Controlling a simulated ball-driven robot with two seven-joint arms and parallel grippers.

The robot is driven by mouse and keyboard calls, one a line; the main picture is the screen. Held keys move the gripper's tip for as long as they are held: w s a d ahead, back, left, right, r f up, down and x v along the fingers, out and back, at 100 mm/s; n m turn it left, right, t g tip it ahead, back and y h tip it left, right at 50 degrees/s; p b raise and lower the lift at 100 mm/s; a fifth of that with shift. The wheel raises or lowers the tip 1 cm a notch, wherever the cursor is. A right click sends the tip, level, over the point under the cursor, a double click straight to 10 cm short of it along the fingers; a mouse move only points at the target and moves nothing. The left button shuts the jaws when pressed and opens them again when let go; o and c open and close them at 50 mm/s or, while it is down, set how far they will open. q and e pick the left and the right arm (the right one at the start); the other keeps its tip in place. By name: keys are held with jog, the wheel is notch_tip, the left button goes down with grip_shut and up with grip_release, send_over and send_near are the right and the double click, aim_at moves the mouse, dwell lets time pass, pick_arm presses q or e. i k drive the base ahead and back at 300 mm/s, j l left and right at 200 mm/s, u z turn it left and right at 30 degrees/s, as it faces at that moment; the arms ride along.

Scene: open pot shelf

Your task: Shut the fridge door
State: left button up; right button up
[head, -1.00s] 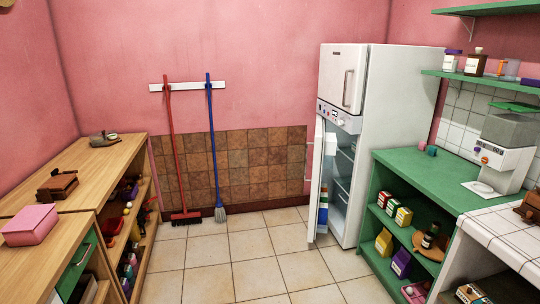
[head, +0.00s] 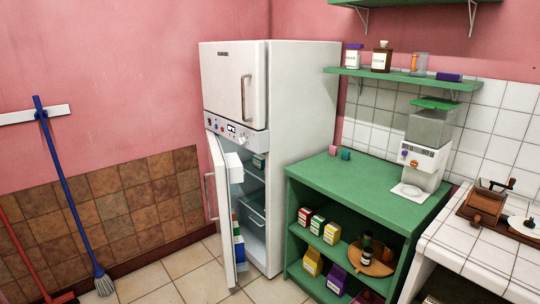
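The white fridge (head: 304,110) stands against the back wall, left of the green counter. Its upper door (head: 226,84) is shut. Its lower fridge door (head: 219,205) stands open, swung out toward me on its left side and seen nearly edge-on. A vertical handle (head: 210,196) is on the door's outer face. Door racks with some items show on its inner side, and shelves and a drawer show inside the compartment. Neither of my grippers is in the head view.
The green shelf unit (head: 332,192) with boxes and a bottle stands close to the fridge's right. A blue broom (head: 66,185) and a red one (head: 24,250) lean on the wall at left. Tiled floor (head: 186,262) in front of the door is clear.

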aim_at(226, 170)
jog(key=i+j+z, duration=0.1)
jog(key=j, duration=0.25)
jog(key=i+j+z, duration=0.1)
jog(key=j, duration=0.25)
jog(key=i+j+z, duration=0.1)
jog(key=j, duration=0.25)
jog(key=i+j+z, duration=0.1)
jog(key=j, duration=0.25)
